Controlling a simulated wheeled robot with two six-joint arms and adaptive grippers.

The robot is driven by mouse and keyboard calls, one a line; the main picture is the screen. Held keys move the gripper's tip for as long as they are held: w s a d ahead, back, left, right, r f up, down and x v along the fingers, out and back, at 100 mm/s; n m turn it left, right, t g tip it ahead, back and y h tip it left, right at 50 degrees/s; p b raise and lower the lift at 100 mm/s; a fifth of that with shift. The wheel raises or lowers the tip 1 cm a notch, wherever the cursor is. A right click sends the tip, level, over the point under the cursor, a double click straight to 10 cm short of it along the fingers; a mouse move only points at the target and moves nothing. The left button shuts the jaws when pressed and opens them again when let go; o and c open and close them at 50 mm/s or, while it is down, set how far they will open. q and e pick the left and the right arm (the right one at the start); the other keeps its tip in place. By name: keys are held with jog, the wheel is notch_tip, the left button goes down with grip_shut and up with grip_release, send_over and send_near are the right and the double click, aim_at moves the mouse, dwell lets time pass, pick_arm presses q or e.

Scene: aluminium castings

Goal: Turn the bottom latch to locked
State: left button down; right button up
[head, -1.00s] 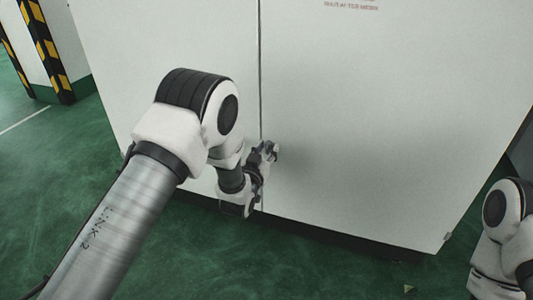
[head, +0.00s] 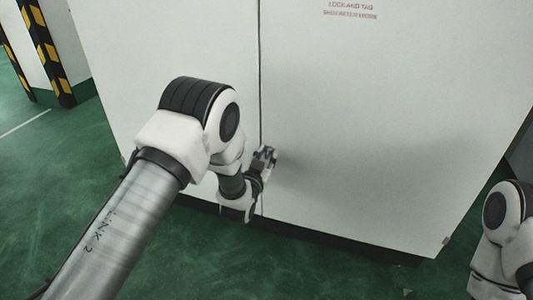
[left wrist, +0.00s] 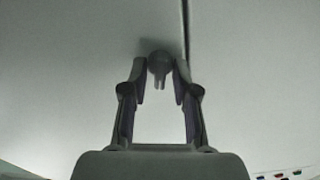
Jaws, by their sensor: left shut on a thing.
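The bottom latch (left wrist: 159,68) is a small grey round knob with a short two-pronged tab on the cabinet front, next to the dark door seam. My left gripper (left wrist: 161,68) is closed on it, one fingertip on each side of the knob. In the head view my left gripper (head: 265,156) is at the cabinet just right of the seam, low on the doors. It hides the latch there. My right gripper is out of view; only part of my right arm shows at the right edge.
The large white cabinet (head: 370,120) fills the middle, with a vertical seam and faint red lettering (head: 350,10) near the top. Green floor (head: 330,270) lies in front. A yellow-and-black striped post (head: 48,55) stands at the far left.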

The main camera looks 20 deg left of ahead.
pick_arm(q)
jog(key=m+p, duration=0.1)
jog(key=m, duration=0.3)
jog(key=shift+d+p, duration=0.1)
jog(key=shift+p, duration=0.25)
jog(key=m+p, duration=0.1)
jog(key=m, duration=0.4)
jog(key=shift+f+m, duration=0.15)
jog(key=shift+m, duration=0.15)
jog(key=c, duration=1.2)
grip_release()
jog(key=s, duration=1.2)
